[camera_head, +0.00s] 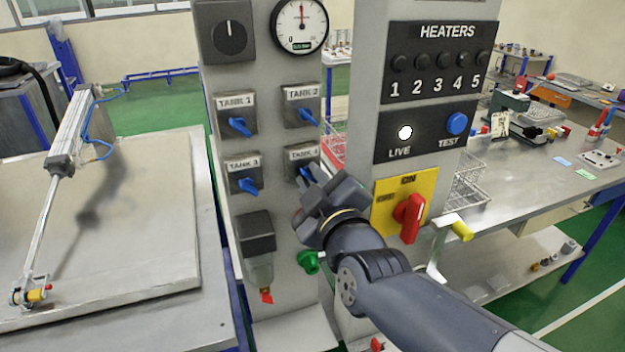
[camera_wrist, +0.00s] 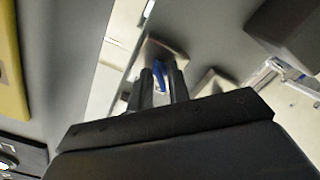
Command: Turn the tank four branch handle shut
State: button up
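The TANK 4 plate (camera_head: 301,154) is on the grey panel, lower right of the four tank plates. Its blue branch handle (camera_head: 306,172) shows only in part, as my gripper (camera_head: 312,183) covers the lower right of it. In the wrist view, the blue handle (camera_wrist: 160,76) lies between the two dark fingertips of my gripper (camera_wrist: 160,80). The fingers stand apart with a narrow gap, one on each side of the handle. Firm contact with the handle is not clear.
The TANK 2 handle (camera_head: 308,117) is just above, and the TANK 3 handle (camera_head: 248,186) is to the left. A green knob (camera_head: 309,262) sits below. A red rotary switch (camera_head: 409,217) on a yellow plate (camera_head: 424,184) is close to the right of my arm.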

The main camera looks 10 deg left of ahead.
grip_shut()
jog(key=shift+f+m+b, duration=0.1)
jog(key=shift+m+b, duration=0.25)
jog(key=shift+m, duration=0.05)
jog(key=m+b, duration=0.7)
jog(key=m, duration=1)
dwell(0.3)
jog(key=shift+o, duration=1.6)
grip_release()
